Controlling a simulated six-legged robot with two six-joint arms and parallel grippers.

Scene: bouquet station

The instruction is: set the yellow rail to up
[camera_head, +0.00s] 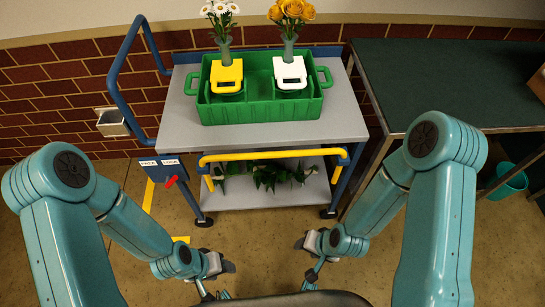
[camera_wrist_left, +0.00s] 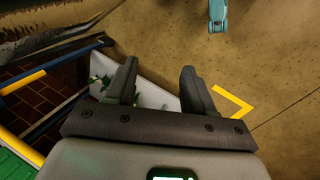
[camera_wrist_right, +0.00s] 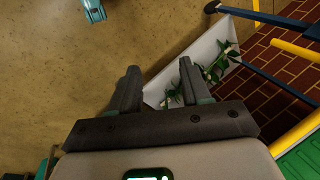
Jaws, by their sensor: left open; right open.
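The yellow rail (camera_head: 272,154) runs across the front of the grey trolley (camera_head: 180,112), just below its top shelf. Its ends bend down at both sides, and blue fittings show at its corners. Yellow bars also show at the edges of both wrist views; I cannot tell which parts are the rail. My left gripper (camera_head: 229,266) is open and empty, low in front of the trolley and below the rail; its fingers (camera_wrist_left: 158,82) are apart with nothing between them. My right gripper (camera_head: 300,243) is open and empty, low at the right, apart from the rail; its fingers (camera_wrist_right: 160,82) are spread.
A green basket (camera_head: 260,112) with two flower holders stands on the trolley top. A red lever (camera_head: 171,182) is on the trolley's left post below lock labels. Greenery lies on the lower shelf (camera_head: 250,200). A dark green table (camera_head: 440,85) stands right. Floor between my arms is mostly clear.

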